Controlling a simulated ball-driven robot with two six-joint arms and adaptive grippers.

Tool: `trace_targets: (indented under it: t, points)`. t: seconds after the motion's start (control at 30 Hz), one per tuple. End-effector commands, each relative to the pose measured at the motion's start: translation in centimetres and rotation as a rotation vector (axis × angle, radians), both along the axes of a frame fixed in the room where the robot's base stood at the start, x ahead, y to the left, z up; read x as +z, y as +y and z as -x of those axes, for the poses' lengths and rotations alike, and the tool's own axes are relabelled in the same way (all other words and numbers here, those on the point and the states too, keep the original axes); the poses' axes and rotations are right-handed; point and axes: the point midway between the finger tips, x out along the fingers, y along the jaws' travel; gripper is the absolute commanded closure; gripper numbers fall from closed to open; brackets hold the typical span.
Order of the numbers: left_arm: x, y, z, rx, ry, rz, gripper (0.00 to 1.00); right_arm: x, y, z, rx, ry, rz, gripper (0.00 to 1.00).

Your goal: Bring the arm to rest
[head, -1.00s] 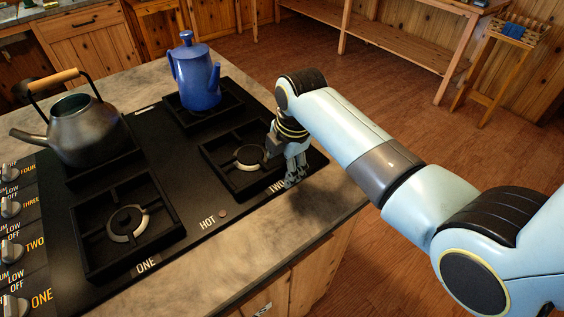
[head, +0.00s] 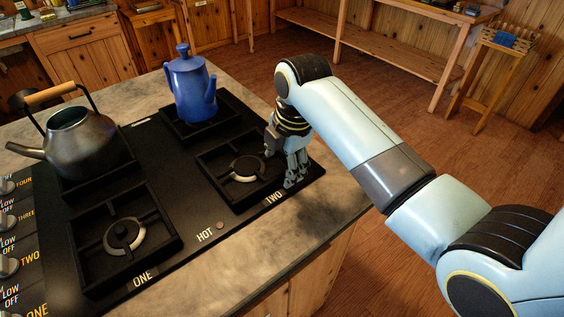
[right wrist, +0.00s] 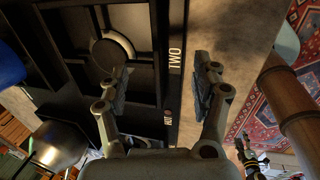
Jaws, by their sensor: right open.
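My right arm comes in from the right in the head view. Its gripper (head: 292,178) points down over the corner of the black cooktop (head: 206,221), beside the burner marked TWO (head: 247,168). In the right wrist view the two fingers of the gripper (right wrist: 165,85) stand apart with nothing between them. The cooktop edge and the TWO label (right wrist: 175,55) lie below the gap. I cannot tell whether the fingertips touch the surface.
A blue coffee pot (head: 191,90) stands on the back burner. A dark kettle (head: 82,143) with a wooden handle stands on the far-left burner. Burner ONE (head: 124,236) is empty. The stone counter (head: 320,205) borders the cooktop; wooden floor lies beyond.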

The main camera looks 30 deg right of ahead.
Motion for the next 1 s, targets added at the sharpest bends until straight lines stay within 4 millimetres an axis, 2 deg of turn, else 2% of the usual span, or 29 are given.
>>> trace_targets:
  t: [0.33, 0.43, 0.57, 0.7, 0.8, 1.0]
  points:
    - [0.0, 0.0, 0.0, 0.000, 0.000, 0.000, 0.48, 0.0, 0.0, 0.1, -0.006, 0.000, 0.000, 0.35]
    - [0.0, 0.0, 0.0, 0.000, 0.000, 0.000, 0.48, -0.2, -0.4, 1.3, -0.079, -0.001, -0.009, 0.35]
    - [0.0, 0.0, 0.0, 0.000, 0.000, 0.000, 0.48, 0.1, -1.5, 5.5, -0.344, -0.013, -0.044, 0.35]
    - [0.0, 0.0, -0.1, 0.000, -0.002, 0.000, 0.48, 1.6, -2.6, 11.4, -0.732, -0.041, -0.113, 0.35]
    - [0.0, 0.0, -0.1, 0.000, -0.001, 0.000, 0.48, 2.9, -3.0, 14.5, -0.939, -0.060, -0.160, 0.35]
    - [0.0, 0.0, 0.2, 0.000, 0.002, 0.000, 0.48, 5.3, -3.3, 18.7, -1.228, -0.088, -0.238, 0.35]
